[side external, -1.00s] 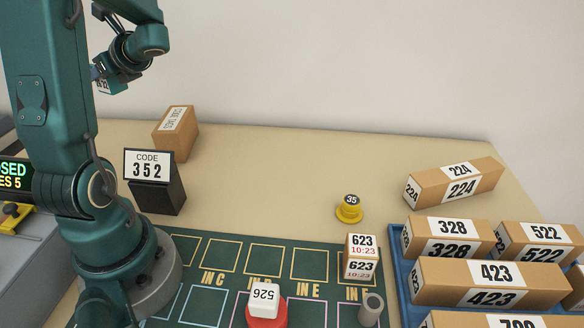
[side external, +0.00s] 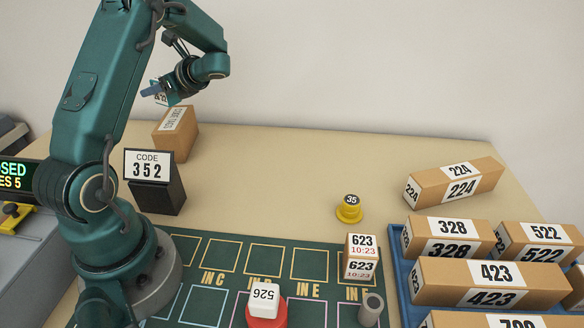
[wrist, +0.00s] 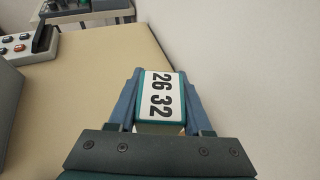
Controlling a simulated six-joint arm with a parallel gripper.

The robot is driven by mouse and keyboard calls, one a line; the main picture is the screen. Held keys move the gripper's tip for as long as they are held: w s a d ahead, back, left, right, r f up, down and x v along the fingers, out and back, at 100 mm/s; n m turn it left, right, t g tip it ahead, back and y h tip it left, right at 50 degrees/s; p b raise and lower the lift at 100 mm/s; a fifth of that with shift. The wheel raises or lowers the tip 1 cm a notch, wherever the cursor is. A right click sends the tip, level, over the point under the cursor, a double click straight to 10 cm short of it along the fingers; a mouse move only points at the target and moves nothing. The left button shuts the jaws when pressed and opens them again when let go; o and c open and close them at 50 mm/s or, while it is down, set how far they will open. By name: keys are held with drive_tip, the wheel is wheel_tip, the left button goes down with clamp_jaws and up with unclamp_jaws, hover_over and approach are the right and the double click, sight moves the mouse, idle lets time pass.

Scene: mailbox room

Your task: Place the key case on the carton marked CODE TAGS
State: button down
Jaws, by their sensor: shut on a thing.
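My gripper (side external: 157,92) is shut on the key case (wrist: 159,98), a teal block with a white label reading 26 32. In the wrist view the case sits between both fingers (wrist: 160,82). In the side view only a small part of the case (side external: 162,99) shows at the jaws. The brown carton (side external: 174,140) stands at the back left of the table, with a white label on top whose upside-down lettering is too small to read surely. My gripper is in the air above it, slightly to its left, apart from it.
A black stand with a CODE 352 sign (side external: 151,165) is in front of the carton. A yellow stamp-like piece (side external: 349,209), a 224 box (side external: 454,183) and a blue tray (side external: 404,262) of boxes are to the right. The back middle of the table is clear.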

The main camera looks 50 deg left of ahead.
sight(166, 116)
drive_tip(key=shift+f, duration=1.9)
drive_tip(key=shift+f, duration=0.15)
drive_tip(key=shift+c, duration=1.6)
unclamp_jaws()
drive_tip(key=shift+r, duration=0.2)
drive_tip(key=v, duration=1.2)
drive_tip(key=s+d+n+t+h, duration=0.2)
drive_tip(key=d+n+t+h, duration=0.1)
drive_tip(key=d, duration=0.6)
drive_tip(key=s+d+r+n+t+h, duration=0.1)
drive_tip(key=s+d+n+t+h, duration=0.2)
drive_tip(key=d, duration=0.6)
drive_tip(key=s+d+r+n+t+h, duration=0.1)
drive_tip(key=d+n+t+h, duration=0.3)
drive_tip(key=d, duration=0.6)
drive_tip(key=s+n+h, duration=0.1)
drive_tip(key=n+h, duration=0.1)
drive_tip(key=n, duration=0.1)
drive_tip(key=shift+s+n+t+h, duration=0.2)
drive_tip(key=shift+n+t+h, duration=0.1)
